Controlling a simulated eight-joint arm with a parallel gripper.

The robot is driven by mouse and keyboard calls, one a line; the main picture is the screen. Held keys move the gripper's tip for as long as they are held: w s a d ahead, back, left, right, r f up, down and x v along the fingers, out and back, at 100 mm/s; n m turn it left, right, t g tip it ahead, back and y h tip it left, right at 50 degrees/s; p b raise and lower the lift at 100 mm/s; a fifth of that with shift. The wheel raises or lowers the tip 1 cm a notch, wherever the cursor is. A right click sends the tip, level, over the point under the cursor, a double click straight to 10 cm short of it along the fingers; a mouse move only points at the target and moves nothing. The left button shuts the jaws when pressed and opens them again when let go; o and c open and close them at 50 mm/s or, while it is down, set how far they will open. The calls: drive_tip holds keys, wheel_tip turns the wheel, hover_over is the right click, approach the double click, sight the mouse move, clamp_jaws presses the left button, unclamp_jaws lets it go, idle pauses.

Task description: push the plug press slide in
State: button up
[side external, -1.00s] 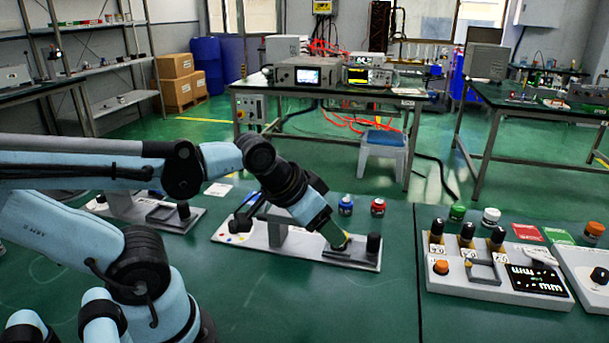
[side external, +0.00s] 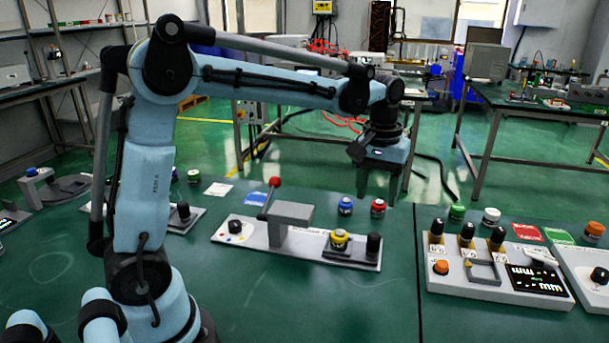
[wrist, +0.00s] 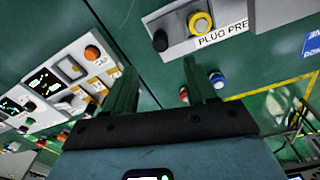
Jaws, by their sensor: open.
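The plug press (side external: 225,238) is a long light-grey base on the green bench. It carries a grey block (side external: 290,212), a lever with a red ball (side external: 274,183) and a black knob (side external: 235,227). At its right end, a yellow-ringed part (side external: 340,238) sits in a grey frame beside an upright black handle (side external: 374,244). In the wrist view, the yellow part (wrist: 201,24) and black handle (wrist: 160,41) show beside the "PLUG PRE" label (wrist: 222,36).
A blue jar (side external: 346,206) and a red jar (side external: 378,208) stand behind the press. A control panel (side external: 450,285) with black-topped posts and a display is to the right. Another device (side external: 183,218) stands to the left. Bare bench lies in front of the press.

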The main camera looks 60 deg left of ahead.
sight(374, 235)
drive_tip(key=f, duration=0.8)
drive_tip(key=w+f, duration=0.1)
drive_tip(key=f, duration=0.3)
drive_tip(key=shift+a+f, duration=0.1)
drive_tip(key=shift+f, duration=0.3)
clamp_jaws()
